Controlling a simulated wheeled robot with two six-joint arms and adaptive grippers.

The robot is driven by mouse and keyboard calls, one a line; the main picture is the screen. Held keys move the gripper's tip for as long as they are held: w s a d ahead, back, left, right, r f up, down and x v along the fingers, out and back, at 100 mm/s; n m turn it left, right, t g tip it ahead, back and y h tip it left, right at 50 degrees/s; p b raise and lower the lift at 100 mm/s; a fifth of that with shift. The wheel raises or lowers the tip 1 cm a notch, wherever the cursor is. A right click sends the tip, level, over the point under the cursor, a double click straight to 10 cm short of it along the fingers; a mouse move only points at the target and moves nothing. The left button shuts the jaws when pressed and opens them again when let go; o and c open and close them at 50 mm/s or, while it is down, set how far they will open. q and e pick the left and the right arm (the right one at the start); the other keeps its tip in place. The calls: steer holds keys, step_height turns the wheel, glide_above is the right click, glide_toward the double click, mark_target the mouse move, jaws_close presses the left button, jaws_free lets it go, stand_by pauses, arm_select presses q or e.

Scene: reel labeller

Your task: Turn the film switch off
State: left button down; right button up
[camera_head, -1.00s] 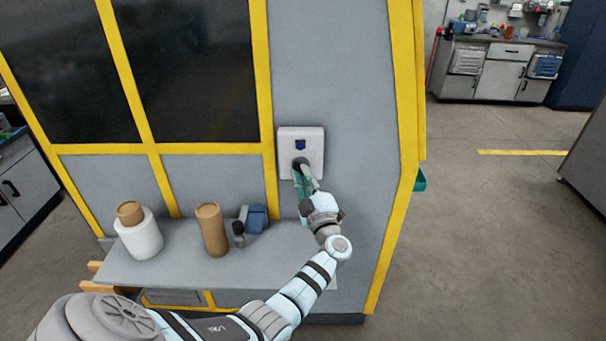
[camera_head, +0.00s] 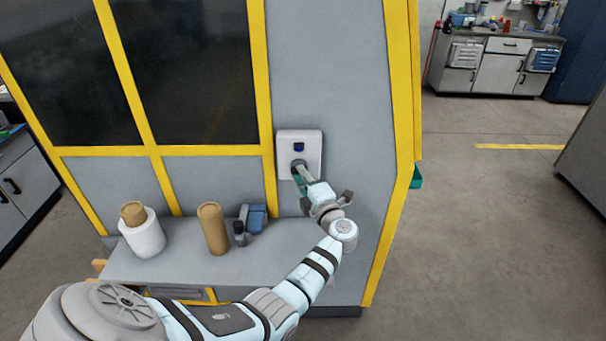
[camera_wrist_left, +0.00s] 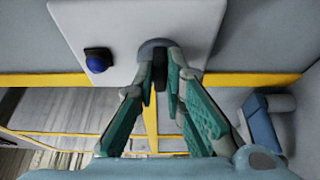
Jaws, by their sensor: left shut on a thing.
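The film switch (camera_wrist_left: 154,45) is a round grey knob with a dark handle on a white panel (camera_head: 312,140). The panel is fixed to the grey front of the machine. A blue lamp or button (camera_head: 299,147) sits on the same panel; it also shows in the left wrist view (camera_wrist_left: 98,61). My left gripper (camera_head: 301,174) is at the switch, with its green-padded fingers (camera_wrist_left: 162,75) shut on the dark handle between the tips. The fingers hide part of the handle, and I cannot read any marks around it. My right gripper is in neither view.
Below the panel, a shelf (camera_head: 185,268) holds a white roll (camera_head: 143,236), a brown cardboard tube (camera_head: 213,230) and a blue-grey device (camera_head: 256,217). A yellow frame post (camera_head: 402,200) stands right of the panel. The floor at the right is open.

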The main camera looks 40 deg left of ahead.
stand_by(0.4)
arm_select(q)
steer(key=c, duration=1.7)
jaws_free()
steer(key=shift+o, duration=0.2)
steer(key=v, duration=0.7)
steer(key=shift+s+d, duration=0.15)
steer(key=shift+d, duration=0.1)
steer(key=shift+a, duration=0.1)
